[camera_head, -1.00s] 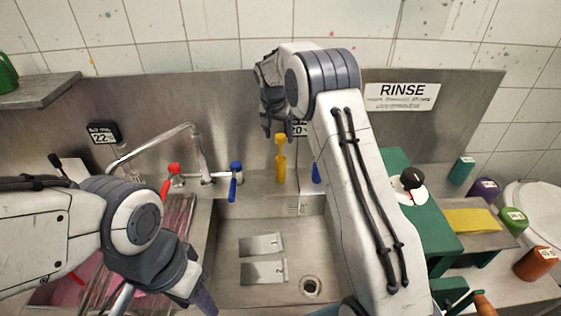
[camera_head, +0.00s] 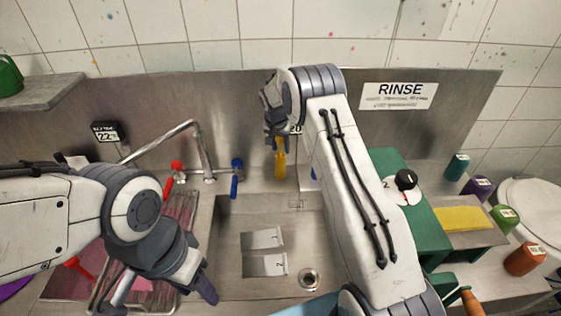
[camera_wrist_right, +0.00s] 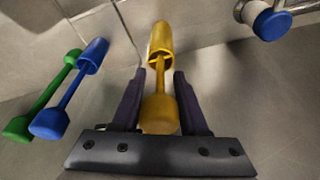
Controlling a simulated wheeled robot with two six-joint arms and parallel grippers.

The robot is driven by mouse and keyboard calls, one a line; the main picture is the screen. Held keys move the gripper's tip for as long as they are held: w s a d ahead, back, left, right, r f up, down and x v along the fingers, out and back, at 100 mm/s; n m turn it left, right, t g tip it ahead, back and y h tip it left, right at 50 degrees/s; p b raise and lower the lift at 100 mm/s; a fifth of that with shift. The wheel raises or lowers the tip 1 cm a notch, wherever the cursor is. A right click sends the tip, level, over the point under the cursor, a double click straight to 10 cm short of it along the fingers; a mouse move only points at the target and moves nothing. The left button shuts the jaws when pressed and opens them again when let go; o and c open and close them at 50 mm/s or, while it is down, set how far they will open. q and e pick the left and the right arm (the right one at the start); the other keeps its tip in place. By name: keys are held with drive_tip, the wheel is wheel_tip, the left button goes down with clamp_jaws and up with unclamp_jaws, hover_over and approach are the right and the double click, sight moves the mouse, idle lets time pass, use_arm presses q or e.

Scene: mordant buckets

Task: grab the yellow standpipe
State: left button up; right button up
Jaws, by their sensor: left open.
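The yellow standpipe (camera_head: 280,164) stands upright by the back wall of the sink, its top hidden by my right gripper (camera_head: 279,143). In the right wrist view the yellow standpipe (camera_wrist_right: 160,42) lies between the two dark fingers of my right gripper (camera_wrist_right: 158,78). The fingers are apart, with narrow gaps showing on both sides of the standpipe. My left gripper (camera_head: 160,292) is open and empty over the left side of the sink, near the drying rack.
A blue standpipe (camera_wrist_right: 68,92) and a green one (camera_wrist_right: 42,98) stand beside the yellow one. The tap has a red handle (camera_head: 174,178) and a blue handle (camera_head: 235,178).

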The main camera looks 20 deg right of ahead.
clamp_jaws()
drive_tip(key=shift+r, duration=0.15)
